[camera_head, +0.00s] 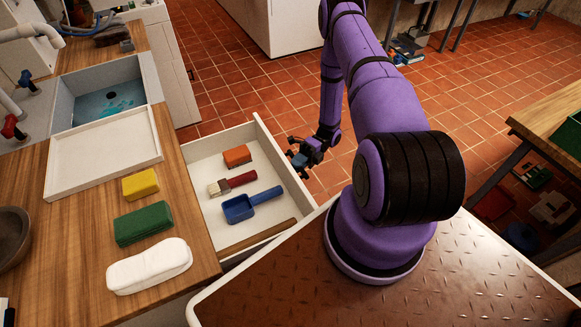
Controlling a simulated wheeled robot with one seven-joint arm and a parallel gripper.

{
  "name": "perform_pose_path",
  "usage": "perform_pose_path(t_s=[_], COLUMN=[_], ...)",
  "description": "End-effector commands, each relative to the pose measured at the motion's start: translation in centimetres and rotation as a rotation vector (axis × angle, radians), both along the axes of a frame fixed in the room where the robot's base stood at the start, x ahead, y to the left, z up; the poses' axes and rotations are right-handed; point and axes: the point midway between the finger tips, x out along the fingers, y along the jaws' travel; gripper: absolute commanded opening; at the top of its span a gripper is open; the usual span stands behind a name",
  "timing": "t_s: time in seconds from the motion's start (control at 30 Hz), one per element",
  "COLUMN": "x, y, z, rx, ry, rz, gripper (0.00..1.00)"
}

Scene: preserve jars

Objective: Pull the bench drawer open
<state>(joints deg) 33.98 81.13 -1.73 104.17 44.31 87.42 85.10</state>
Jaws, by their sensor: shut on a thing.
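The bench drawer (193,149) is pulled out from the wooden bench at the picture's middle left, and its inside shows. In it lie an orange block (237,156), a brush with a red handle (241,180), a blue scoop (240,208) and a brown wooden stick (258,236). My gripper (297,160) is at the outer side of the drawer's front panel (279,156), low at the end of my purple arm. It is shut on the drawer's handle, which is mostly hidden behind the fingers.
On the bench (190,238) lie a yellow sponge (140,184), a green block (143,224), a white folded cloth (149,266) and a white tray (60,187) beside the sink (82,104). A wooden table (535,122) stands at right. Tiled floor beyond the drawer is clear.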

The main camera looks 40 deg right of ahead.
Motion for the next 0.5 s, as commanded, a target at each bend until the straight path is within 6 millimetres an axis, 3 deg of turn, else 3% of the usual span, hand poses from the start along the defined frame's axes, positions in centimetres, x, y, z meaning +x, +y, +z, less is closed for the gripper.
perform_pose_path(t_s=[0.47, 0.5], x=[0.0, 0.0], y=[-0.36, -0.35], z=[-0.05, -0.05], rx=[-0.002, -0.002], ry=[0.0, 0.0], rz=[-0.002, -0.001], gripper=[0.0, 0.23])
